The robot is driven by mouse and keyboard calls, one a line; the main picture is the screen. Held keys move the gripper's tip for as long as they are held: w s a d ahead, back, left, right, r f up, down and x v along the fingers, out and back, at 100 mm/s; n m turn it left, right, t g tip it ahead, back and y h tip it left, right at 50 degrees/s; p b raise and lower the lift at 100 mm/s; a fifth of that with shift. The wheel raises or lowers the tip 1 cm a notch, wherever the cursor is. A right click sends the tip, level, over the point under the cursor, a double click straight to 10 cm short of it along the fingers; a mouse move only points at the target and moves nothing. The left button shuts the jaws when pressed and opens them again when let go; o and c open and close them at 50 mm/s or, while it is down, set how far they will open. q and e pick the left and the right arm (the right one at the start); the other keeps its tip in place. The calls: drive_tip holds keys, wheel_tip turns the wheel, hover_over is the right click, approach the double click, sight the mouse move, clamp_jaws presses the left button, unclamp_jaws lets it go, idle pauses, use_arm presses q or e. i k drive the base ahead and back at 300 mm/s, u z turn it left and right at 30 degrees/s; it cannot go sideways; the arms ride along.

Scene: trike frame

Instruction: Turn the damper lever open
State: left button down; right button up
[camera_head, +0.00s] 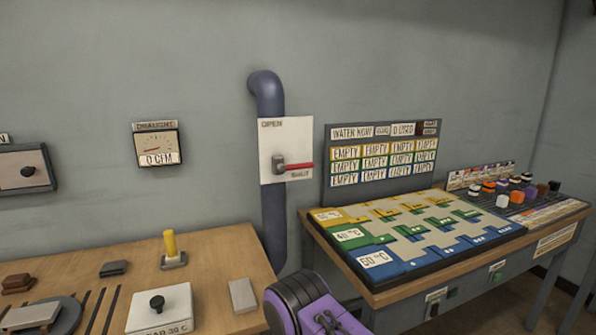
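The damper lever (299,167) is a red bar on a grey pivot block. It lies about level and points right, just above the lower label, which seems to read SHUT. It is on a white plate (285,140), with OPEN marked at the upper left. The plate is in front of a blue-grey pipe (273,215) on the wall. The draught gauge (157,145), left of the pipe, reads 0 CFM. A purple and black part, apparently of my own arm, shows at the bottom centre, below the plate and apart from it. No gripper fingers can be made out.
A wooden bench (215,260) at lower left holds a yellow-handled lever (170,245), a knob box (160,308) and small blocks. A second table (320,240) at right bears a coloured board (410,235) and several small pots. The wall around the plate's left side is clear.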

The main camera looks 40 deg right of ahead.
sight(282, 169)
drive_tip(key=z, duration=3.7)
drive_tip(key=i, duration=2.65)
drive_tip(key=u, duration=3.1)
